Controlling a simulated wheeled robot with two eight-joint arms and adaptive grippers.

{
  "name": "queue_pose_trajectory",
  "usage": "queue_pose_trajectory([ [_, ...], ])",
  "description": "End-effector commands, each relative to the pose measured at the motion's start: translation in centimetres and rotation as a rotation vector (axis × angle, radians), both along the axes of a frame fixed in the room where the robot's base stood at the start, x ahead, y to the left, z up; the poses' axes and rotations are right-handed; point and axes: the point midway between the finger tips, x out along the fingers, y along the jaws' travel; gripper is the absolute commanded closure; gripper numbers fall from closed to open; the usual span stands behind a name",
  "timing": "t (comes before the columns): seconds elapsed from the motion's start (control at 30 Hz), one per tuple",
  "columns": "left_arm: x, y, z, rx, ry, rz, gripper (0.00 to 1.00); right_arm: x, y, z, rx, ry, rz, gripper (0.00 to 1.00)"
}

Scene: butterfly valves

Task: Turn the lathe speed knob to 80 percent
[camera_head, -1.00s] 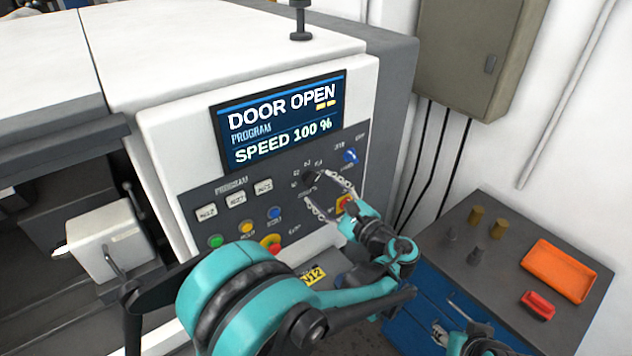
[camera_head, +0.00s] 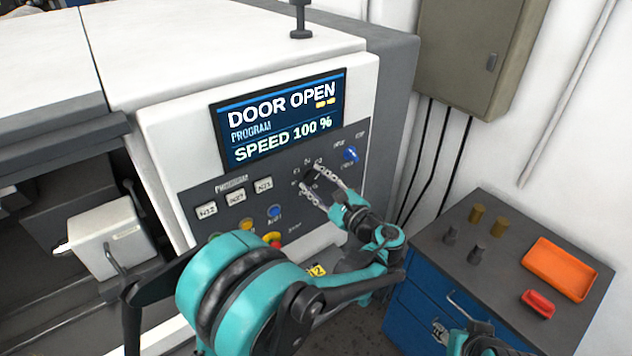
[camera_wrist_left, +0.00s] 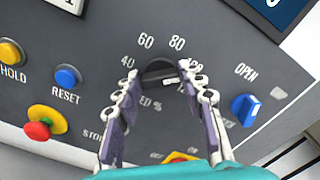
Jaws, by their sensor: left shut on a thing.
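The lathe's speed knob (camera_head: 311,175) is dark and round, on the grey control panel. It also shows in the left wrist view (camera_wrist_left: 158,70), below the printed 60 and 80. Its white mark points right, toward the partly hidden 100. The screen (camera_head: 281,118) reads "DOOR OPEN" and "SPEED 100 %". My left gripper (camera_head: 317,183) is at the knob; in the left wrist view its fingers (camera_wrist_left: 160,86) stand on both sides of the knob, shut on it. They hide some scale numbers. My right gripper (camera_head: 446,314) shows only partly at the bottom, against the blue cabinet.
A blue door switch (camera_wrist_left: 246,108) is right of the knob. A red emergency button (camera_wrist_left: 38,128) and a blue RESET button (camera_wrist_left: 66,76) are to its left. A blue cabinet (camera_head: 425,297) with an orange tray (camera_head: 560,270) stands at the right.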

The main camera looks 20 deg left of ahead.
Motion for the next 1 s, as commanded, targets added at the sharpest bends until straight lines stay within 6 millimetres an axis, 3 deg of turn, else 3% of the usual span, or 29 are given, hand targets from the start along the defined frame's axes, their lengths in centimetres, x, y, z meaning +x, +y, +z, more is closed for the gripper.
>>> queue_pose_trajectory([
  [0.37, 0.0, 0.1, -0.1, -0.091, -0.12, 0.001, 0.9, 0.0, 0.0, -1.0, 0.0, 0.0, 0.0, 0.6],
  [1.0, -0.1, 0.2, -0.3, -0.42, -0.541, 0.001, 0.9, 0.0, 0.0, -3.1, 0.0, 0.0, 0.0, 0.6],
])
